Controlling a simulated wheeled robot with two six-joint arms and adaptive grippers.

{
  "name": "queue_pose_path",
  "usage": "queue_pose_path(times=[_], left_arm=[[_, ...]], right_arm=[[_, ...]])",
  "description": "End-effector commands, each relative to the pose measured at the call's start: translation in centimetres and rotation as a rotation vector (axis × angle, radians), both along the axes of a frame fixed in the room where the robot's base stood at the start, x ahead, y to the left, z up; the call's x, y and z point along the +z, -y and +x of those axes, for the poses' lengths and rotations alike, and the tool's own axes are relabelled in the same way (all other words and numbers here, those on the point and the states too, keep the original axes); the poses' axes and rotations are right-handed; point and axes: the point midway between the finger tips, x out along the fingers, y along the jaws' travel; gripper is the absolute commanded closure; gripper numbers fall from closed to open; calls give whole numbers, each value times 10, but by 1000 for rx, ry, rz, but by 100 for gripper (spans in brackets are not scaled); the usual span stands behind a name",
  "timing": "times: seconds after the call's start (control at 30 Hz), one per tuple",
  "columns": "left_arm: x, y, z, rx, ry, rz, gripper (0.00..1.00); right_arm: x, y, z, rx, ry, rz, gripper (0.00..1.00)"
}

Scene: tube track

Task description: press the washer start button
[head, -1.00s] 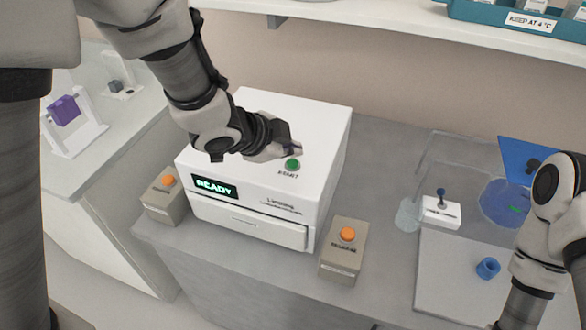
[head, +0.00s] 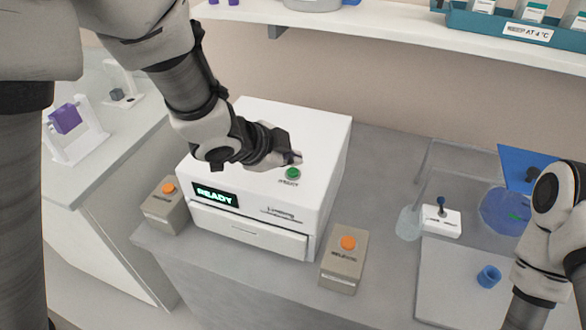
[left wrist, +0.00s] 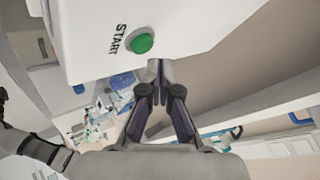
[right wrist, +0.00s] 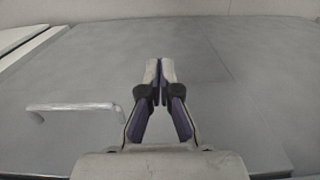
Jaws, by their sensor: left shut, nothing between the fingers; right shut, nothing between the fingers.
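The white washer (head: 262,200) stands on the grey bench with its drawer shut and a green READY display (head: 215,195). The green start button (head: 292,174) is on its top, with START printed beside it; it also shows in the left wrist view (left wrist: 142,43). My left gripper (head: 296,160) is shut and empty, just behind the button in the head view. In the left wrist view its fingertips (left wrist: 155,65) are close beside the button; I cannot tell whether they touch the washer. My right gripper (right wrist: 160,64) is shut and empty, over a grey surface.
Boxes with orange buttons stand left (head: 166,205) and right (head: 344,262) of the washer. To the right are a small white stand (head: 441,221), a blue cup (head: 489,276) and a pale mat (head: 445,290). A shelf (head: 400,35) runs above the back.

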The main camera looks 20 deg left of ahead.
Motion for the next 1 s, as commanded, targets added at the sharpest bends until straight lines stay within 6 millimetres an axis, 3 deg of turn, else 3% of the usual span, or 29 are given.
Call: queue_pose_path(times=[1.0], left_arm=[[-10, 0, 0, 0, 0, 0, 100]], right_arm=[[-7, 0, 0, 0, 0, 0, 100]])
